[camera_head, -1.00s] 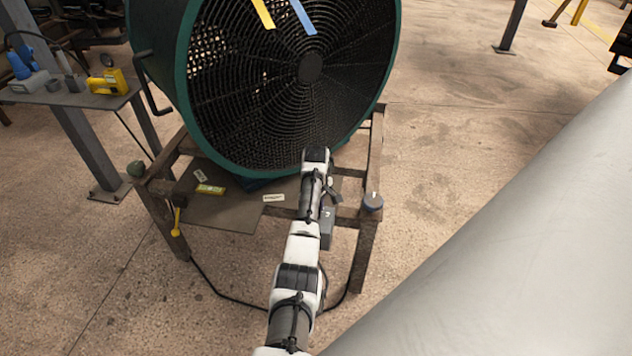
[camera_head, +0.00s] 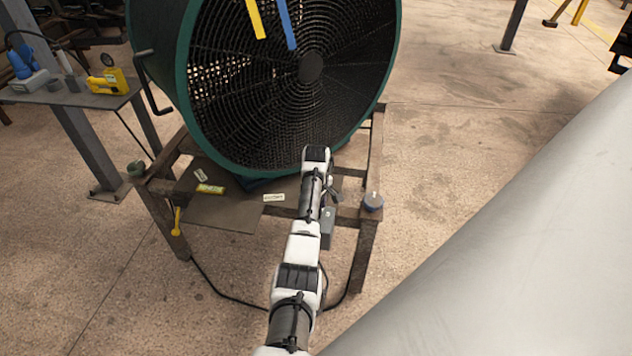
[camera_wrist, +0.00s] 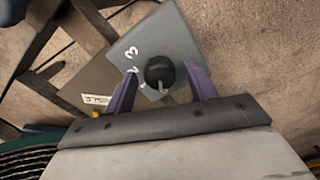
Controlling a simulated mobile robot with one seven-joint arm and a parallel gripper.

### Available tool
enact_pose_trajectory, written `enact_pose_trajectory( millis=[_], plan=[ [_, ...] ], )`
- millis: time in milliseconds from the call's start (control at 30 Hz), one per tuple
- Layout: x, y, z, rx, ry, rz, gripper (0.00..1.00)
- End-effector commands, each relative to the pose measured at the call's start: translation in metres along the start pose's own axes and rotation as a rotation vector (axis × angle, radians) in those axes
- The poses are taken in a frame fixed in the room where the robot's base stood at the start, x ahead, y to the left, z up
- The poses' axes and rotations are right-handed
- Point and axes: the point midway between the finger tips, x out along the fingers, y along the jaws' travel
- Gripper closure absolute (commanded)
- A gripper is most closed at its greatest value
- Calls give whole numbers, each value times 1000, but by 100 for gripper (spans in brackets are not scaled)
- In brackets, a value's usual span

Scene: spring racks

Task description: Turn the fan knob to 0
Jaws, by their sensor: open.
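The black round fan knob (camera_wrist: 159,69) sits on a grey control box (camera_wrist: 178,38) in the wrist view. White digits are printed on the box left of the knob; I read 3 and 2, with a partly hidden mark below. A pale pointer on the knob points toward the picture's bottom. My gripper (camera_wrist: 162,75) is open, its purple fingers on either side of the knob, with visible gaps. The box also shows in the head view (camera_head: 327,229), partly behind my arm. The large green fan (camera_head: 185,90) stands above on a frame.
Yellow (camera_head: 255,18) and blue (camera_head: 287,24) ribbons hang before the fan grille. A side table (camera_head: 95,98) with tools stands left. Floor right of the frame is clear.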

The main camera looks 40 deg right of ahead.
Motion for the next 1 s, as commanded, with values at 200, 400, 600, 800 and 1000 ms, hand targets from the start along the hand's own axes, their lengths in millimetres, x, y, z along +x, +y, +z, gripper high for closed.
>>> enact_pose_trajectory(
  millis=[200, 400, 600, 800, 1000],
  plan=[
    [-22, 1, 0, 0, 2, 4, 44],
    [-68, 1, -1, 0, 3, 6, 44],
    [-109, 1, 0, 0, 2, 4, 44],
    [-136, 0, 0, 0, 1, 1, 44],
    [-138, 0, 0, 0, 0, 0, 44]
  ],
)
